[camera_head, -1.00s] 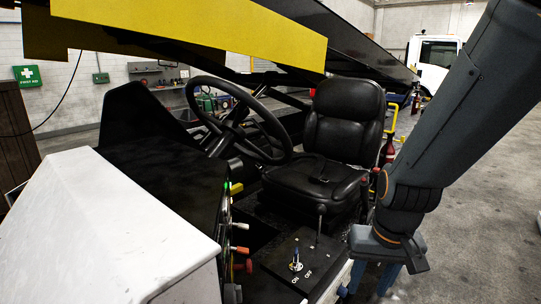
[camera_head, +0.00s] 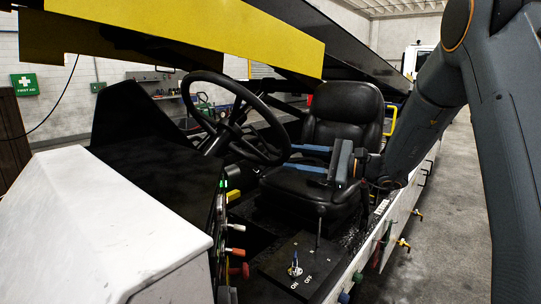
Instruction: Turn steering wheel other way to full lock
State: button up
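The black steering wheel (camera_head: 228,132) stands tilted on its column, left of the driver's seat. My gripper (camera_head: 291,157) reaches in from the right, in front of the seat, with its blue fingers pointing left at the right side of the wheel rim. The two fingers are apart, so it is open. The fingertips are close to the rim in the picture; I cannot tell whether they touch it or straddle it. No part of the wheel is clearly held.
The black seat (camera_head: 343,115) is behind my gripper. A control panel with an ON/OFF switch (camera_head: 295,266) and a lever (camera_head: 319,225) is below. Coloured levers (camera_head: 236,252) line the white-topped console (camera_head: 105,225). A yellow-edged boom (camera_head: 180,38) hangs overhead.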

jog(key=p+x, duration=0.3)
jog(key=x, duration=0.4)
jog(key=shift+a, duration=0.4)
jog(key=shift+w, duration=0.1)
grip_shut()
